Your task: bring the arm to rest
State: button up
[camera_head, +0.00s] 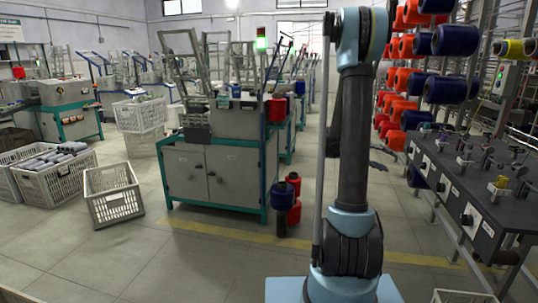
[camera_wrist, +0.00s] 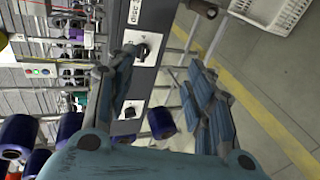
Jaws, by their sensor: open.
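My arm (camera_head: 352,140) stands upright in the head view, right of centre, with its upper part bent at the top of the picture. My gripper (camera_wrist: 163,85) is open in the wrist view, its two blue-grey fingers spread wide apart. Nothing is held between the fingers. Between them I see the dark panel of the winding bench, with a knob (camera_wrist: 144,52), and the grey floor. In the head view dark finger-like parts show just right of the arm column; most of the gripper is hidden behind the arm.
A winding bench (camera_head: 450,180) with spindles stands at right, beneath racks of red and blue bobbins (camera_head: 455,40). A grey machine cabinet (camera_head: 215,175) stands left of my arm, with red bobbins (camera_head: 294,212) on the floor beside it. White crates (camera_head: 113,193) stand at left.

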jog(key=s+a+f+t+y, duration=0.1)
jog(key=s+a+y, duration=0.3)
jog(key=s+a, duration=0.5)
jog(key=s+a+f+n+t+y, duration=0.1)
jog(key=s+a+f+y, duration=0.3)
jog(key=s+a, duration=0.6)
jog(key=s+a+f+t+y, duration=0.2)
jog(key=s+a+y, duration=0.3)
jog(key=s+a, duration=0.5)
jog(key=shift+a+f+n+y, duration=0.25)
jog(key=shift+f+n+y, duration=0.15)
jog(key=shift+f, duration=0.35)
jog(key=shift+s, duration=0.1)
